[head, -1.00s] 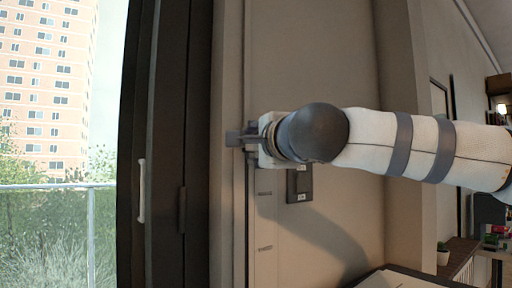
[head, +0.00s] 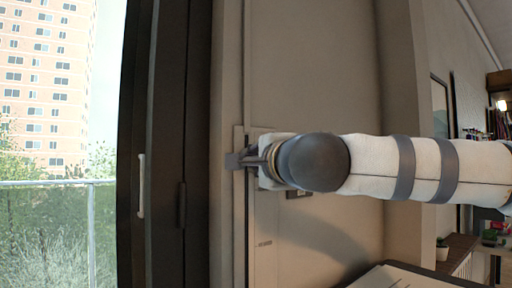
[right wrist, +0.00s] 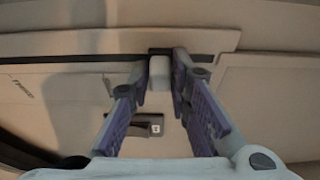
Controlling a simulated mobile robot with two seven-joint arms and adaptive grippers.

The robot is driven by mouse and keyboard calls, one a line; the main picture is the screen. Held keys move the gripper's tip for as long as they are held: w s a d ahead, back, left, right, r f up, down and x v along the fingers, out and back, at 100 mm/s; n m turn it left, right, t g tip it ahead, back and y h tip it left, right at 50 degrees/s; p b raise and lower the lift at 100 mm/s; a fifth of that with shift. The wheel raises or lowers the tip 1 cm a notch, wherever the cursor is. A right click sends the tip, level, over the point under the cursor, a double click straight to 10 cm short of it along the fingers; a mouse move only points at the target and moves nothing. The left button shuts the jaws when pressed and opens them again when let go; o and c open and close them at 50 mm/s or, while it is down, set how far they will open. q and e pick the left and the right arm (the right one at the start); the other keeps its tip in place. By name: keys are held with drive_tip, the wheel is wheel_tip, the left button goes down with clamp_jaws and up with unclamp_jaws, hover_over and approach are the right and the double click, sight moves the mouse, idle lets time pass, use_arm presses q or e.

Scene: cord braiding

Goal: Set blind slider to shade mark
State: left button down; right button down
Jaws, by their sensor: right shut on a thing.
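My right gripper (head: 243,159) reaches in from the right to a narrow pale vertical track plate (head: 264,265) on the wall beside the window. In the right wrist view its two purple-padded fingers (right wrist: 160,78) are shut on the small pale slider knob (right wrist: 159,72), one on each side. In the head view the knob is hidden behind the gripper. One dark shade mark (head: 264,243) shows on the plate, well below the gripper. Its lettering is too small to read. A dark mark (right wrist: 22,89) also shows at left in the right wrist view. My left gripper is out of view.
A dark wall switch (head: 298,193) is partly covered by my right arm; it also shows in the right wrist view (right wrist: 150,125). A dark window frame (head: 165,120) with a pale handle (head: 141,188) stands left. A table (head: 400,278) is at the bottom.

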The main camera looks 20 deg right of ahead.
sight(251, 191)
wheel_tip(251, 191, down, 7)
drive_tip(key=shift+r, duration=0.2)
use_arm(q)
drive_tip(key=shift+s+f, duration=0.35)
use_arm(e)
drive_tip(key=c, duration=1.2)
unclamp_jaws()
drive_tip(key=shift+w+r, duration=0.1)
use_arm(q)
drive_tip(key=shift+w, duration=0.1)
